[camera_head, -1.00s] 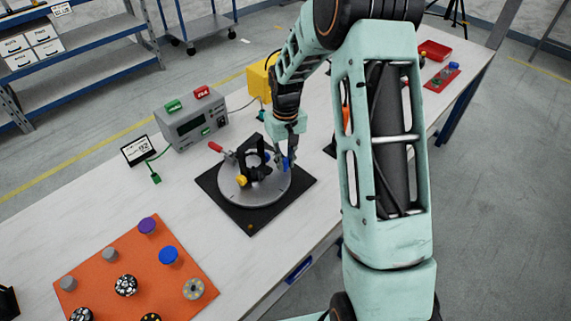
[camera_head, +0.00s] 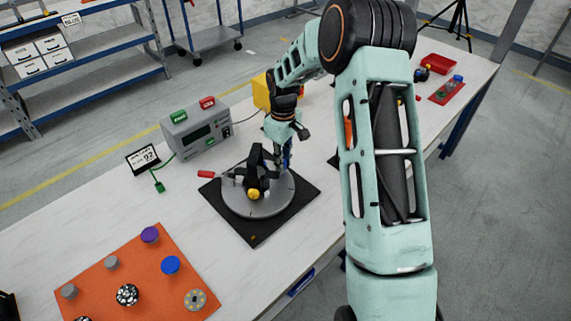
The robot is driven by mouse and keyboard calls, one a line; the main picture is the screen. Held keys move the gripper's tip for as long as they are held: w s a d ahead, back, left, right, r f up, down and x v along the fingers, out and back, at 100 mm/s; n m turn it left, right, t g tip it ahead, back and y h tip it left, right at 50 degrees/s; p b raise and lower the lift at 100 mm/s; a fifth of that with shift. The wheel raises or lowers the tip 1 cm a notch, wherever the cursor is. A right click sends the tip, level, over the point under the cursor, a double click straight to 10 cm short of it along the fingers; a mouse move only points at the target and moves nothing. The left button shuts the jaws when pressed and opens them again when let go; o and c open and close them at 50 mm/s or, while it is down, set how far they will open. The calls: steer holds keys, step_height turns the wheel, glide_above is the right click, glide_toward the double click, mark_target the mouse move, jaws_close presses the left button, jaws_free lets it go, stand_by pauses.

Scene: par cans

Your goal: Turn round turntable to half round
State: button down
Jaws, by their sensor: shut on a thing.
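The round turntable (camera_head: 272,206) is a grey disc on a square black mat (camera_head: 303,194). A black upright bracket (camera_head: 255,167) stands on it. A red handle (camera_head: 206,174) sticks out at its left edge, and a yellow knob (camera_head: 253,194) faces the front. My gripper (camera_head: 285,156) points down at the disc's back-right rim, shut on a blue part (camera_head: 288,157) there. The fingers and most of the blue part are small and partly hidden.
A grey control box (camera_head: 197,132) with green and red tops stands behind the turntable, with a small display card (camera_head: 143,158) to its left. An orange mat (camera_head: 130,268) with several caps lies front left. A yellow block (camera_head: 262,92) is behind my gripper.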

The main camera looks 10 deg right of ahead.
mark_target(272, 164)
steer(key=shift+w+a+n, duration=0.4)
steer(key=shift+w+n, duration=0.25)
steer(key=shift+n, duration=0.2)
steer(key=shift+w+a+n, duration=0.4)
steer(key=shift+w+n, duration=0.2)
steer(key=shift+n, duration=0.25)
steer(key=shift+w+a+n, duration=0.6)
steer(key=shift+a+n, duration=0.15)
steer(key=shift+n, duration=0.45)
steer(key=shift+w+a+n, duration=0.25)
steer(key=shift+a+n, duration=0.2)
steer(key=shift+n, duration=0.15)
steer(key=shift+w+a+n, duration=0.2)
steer(key=shift+a+n, duration=0.2)
steer(key=shift+n, duration=0.2)
steer(key=shift+w+a+n, duration=0.2)
steer(key=shift+a+n, duration=0.55)
steer(key=shift+n, duration=0.15)
steer(key=shift+a, duration=0.1)
steer(key=c, duration=1.8)
jaws_free()
steer(key=shift+c, duration=0.2)
step_height(272, 164, up, 12)
